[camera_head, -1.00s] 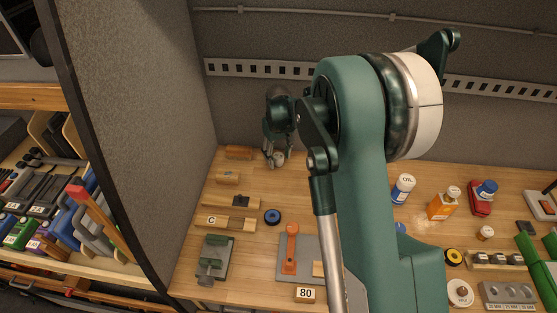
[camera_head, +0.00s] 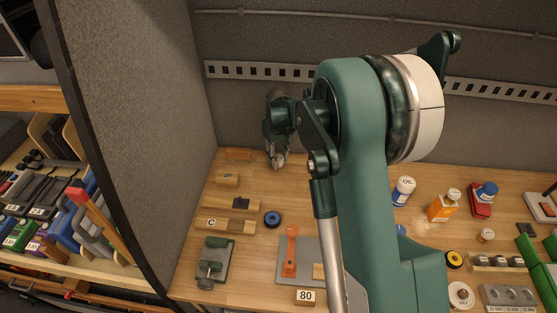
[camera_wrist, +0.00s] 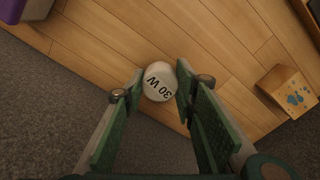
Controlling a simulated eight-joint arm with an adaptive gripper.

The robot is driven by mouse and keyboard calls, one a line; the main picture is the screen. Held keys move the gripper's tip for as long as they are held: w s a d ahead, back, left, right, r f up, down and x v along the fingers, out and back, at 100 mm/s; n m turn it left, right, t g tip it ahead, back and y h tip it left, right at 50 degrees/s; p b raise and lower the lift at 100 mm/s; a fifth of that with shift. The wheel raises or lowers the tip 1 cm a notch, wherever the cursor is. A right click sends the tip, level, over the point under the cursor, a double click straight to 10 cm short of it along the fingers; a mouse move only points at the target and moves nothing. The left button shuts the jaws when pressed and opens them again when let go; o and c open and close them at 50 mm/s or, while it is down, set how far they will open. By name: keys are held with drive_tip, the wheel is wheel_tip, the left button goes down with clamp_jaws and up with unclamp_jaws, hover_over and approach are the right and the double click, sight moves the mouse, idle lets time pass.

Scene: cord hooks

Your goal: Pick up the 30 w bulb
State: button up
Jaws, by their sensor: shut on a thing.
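The white round bulb marked "30 W" (camera_wrist: 160,82) shows in the wrist view between the two green fingers of my gripper (camera_wrist: 158,88). The fingertips press on it from both sides, so my gripper is shut on it. Its label faces the wrist camera. In the head view my gripper (camera_head: 277,150) points down at the back left of the wooden bench, near the back wall. The bulb is mostly hidden by the fingers there. I cannot tell whether it touches the bench.
A wooden block with blue marks (camera_wrist: 290,92) lies right of my gripper in the wrist view. In the head view a grey partition (camera_head: 130,120) stands to the left. A blue tape roll (camera_head: 272,219) and a marked "C" block (camera_head: 225,225) lie nearer. Bottles stand at right.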

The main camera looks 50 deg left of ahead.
sight(278, 157)
drive_tip(key=shift+r+b, duration=0.45)
drive_tip(key=shift+r, duration=4.45)
